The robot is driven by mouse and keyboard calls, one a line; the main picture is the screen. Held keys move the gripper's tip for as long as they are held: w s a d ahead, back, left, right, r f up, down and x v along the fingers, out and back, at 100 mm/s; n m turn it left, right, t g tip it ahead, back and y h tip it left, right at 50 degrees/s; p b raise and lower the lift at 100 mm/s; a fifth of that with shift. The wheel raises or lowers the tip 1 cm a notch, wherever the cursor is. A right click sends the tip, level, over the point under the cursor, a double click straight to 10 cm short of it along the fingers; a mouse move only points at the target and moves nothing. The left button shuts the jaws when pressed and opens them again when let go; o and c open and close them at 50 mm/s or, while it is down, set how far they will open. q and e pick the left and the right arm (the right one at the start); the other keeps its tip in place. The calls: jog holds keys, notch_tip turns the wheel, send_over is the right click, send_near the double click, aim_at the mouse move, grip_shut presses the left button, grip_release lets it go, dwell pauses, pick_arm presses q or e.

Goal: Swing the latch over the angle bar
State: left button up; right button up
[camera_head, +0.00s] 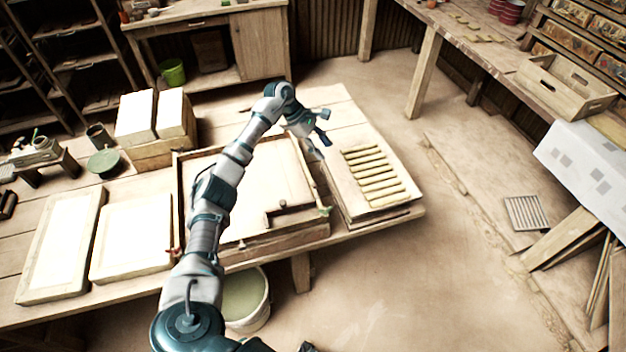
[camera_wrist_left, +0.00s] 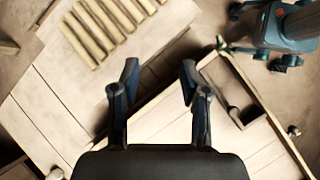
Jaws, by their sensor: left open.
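My left gripper (camera_head: 322,136) is open and empty above the table, between the wooden frame (camera_head: 290,243) and the slatted board. In the left wrist view its fingers (camera_wrist_left: 158,70) are spread wide with nothing between them. The dark angle bar (camera_head: 290,211) lies inside the frame near its front right corner; it also shows in the wrist view (camera_wrist_left: 238,108), right of the fingers. A small green-tipped piece, perhaps the latch (camera_head: 325,211), sits at that corner and shows in the wrist view (camera_wrist_left: 222,44). The gripper is apart from both.
A board with pale slats (camera_head: 376,178) lies right of the frame. Two pale panels (camera_head: 62,245) lie to its left, with pale blocks (camera_head: 152,117) behind. A bucket (camera_head: 246,300) stands below the table's front edge. Part of my body (camera_wrist_left: 285,30) shows in the wrist view.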

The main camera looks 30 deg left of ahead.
pick_arm(q)
jog(key=g+y, duration=0.2)
send_near(314, 184)
jog(key=x, duration=0.8)
jog(key=shift+a+f+p, duration=0.15)
jog(key=shift+f+p, duration=0.05)
jog(key=shift+p, duration=0.15)
pick_arm(e)
jog(key=shift+s+d+f, duration=0.1)
jog(key=shift+s+f, duration=0.2)
jog(key=shift+s, duration=0.55)
pick_arm(q)
grip_shut()
